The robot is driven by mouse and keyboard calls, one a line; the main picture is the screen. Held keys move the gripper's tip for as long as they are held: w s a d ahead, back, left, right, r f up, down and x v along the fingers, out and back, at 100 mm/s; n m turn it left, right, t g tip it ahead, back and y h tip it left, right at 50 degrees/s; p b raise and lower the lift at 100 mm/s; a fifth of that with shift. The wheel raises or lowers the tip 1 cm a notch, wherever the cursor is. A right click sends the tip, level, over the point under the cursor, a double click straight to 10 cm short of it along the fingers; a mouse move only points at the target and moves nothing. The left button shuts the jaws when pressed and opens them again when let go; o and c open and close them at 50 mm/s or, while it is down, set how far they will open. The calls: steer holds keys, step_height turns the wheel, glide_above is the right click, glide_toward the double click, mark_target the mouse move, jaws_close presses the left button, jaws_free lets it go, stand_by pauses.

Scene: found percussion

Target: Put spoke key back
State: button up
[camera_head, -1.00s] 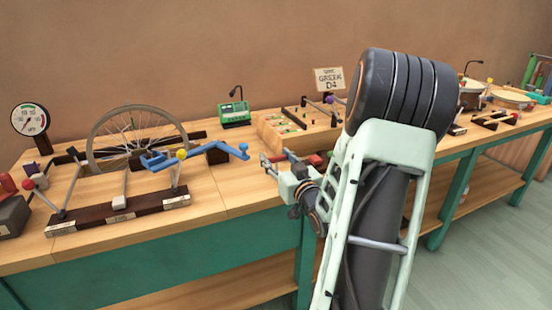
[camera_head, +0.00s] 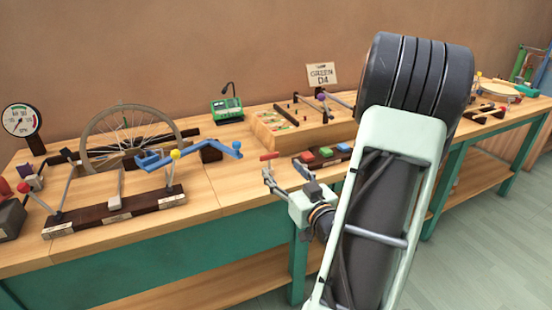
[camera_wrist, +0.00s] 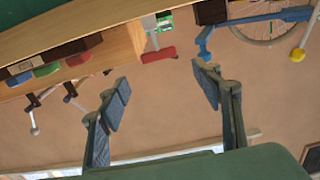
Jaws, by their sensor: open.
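My gripper (camera_head: 285,175) is open and empty, over the front edge of the bench. A small red-headed piece (camera_head: 269,156) shows just past its left fingertip and may be the spoke key. In the wrist view the red piece (camera_wrist: 158,54), with a pale part beside it, appears between and beyond the open fingertips (camera_wrist: 163,76), apart from both. Whether it stands on the bench or is fixed to something cannot be told. The bicycle wheel (camera_head: 132,112) stands in its frame on the left of the bench.
A dark block with red, green and blue pads (camera_head: 325,151) is right of my gripper. A blue crank arm (camera_head: 195,153) reaches toward it from the left. A green box (camera_head: 227,109), wooden board (camera_head: 275,130) and "GREEN D4" sign (camera_head: 322,75) stand behind. The front bench strip (camera_head: 235,193) is clear.

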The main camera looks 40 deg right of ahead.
steer(key=shift+p+v, duration=1.15)
steer(key=shift+p, duration=0.35)
